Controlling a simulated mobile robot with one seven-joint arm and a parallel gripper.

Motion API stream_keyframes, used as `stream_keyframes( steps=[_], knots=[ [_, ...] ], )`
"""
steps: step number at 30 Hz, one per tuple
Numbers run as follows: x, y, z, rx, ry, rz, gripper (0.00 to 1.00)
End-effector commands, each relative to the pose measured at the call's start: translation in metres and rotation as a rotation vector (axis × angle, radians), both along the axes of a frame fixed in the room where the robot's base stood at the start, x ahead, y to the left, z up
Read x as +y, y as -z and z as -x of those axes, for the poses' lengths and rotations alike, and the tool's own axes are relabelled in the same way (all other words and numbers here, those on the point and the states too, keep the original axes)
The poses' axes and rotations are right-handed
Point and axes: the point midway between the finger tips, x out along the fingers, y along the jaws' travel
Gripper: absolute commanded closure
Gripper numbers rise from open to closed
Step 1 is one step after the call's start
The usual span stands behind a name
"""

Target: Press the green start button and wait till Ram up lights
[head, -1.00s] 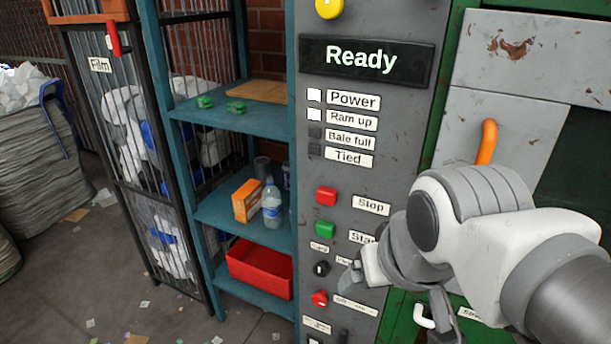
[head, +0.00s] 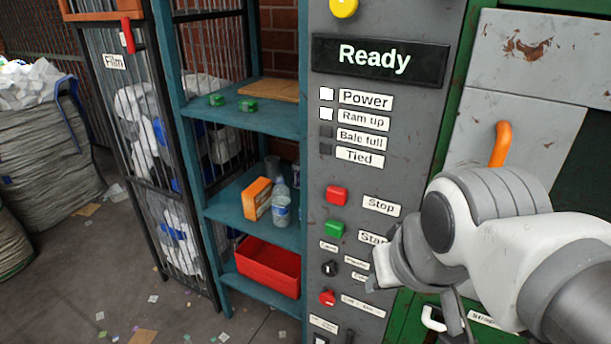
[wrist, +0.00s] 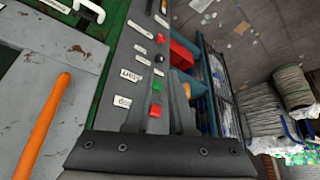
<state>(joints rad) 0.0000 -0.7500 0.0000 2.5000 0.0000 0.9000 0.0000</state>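The green start button (head: 334,229) is on the grey control panel (head: 405,20), below the red stop button (head: 337,195). In the wrist view the green button (wrist: 156,86) shows beside the red one (wrist: 155,111). The Ram up lamp (head: 326,114) is white, like the Power lamp (head: 326,94) above it. The Bale full and Tied lamps are dark. The display (head: 375,57) reads "Ready". My gripper (head: 412,292) is in front of the panel, right of and below the green button and apart from it.
A dark knob (head: 330,268) and a red switch (head: 327,297) sit below the start button. An orange handle (head: 500,144) stands out right of the panel, above my arm. A teal shelf (head: 240,121) with a red bin (head: 268,268) stands left.

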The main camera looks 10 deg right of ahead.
Motion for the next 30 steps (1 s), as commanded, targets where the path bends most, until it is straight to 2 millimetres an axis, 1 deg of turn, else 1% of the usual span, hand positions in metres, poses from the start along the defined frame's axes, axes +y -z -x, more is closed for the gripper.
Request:
stream_keyframes(
  steps=[1, 3, 30],
  knots=[
    [0.0000, 0.0000, 0.0000, 0.000, 0.000, 0.000, 0.89],
    [0.0000, 0.0000, 0.0000, 0.000, 0.000, 0.000, 1.00],
    [0.0000, 0.0000, 0.0000, 0.000, 0.000, 0.000, 1.00]
  ],
)
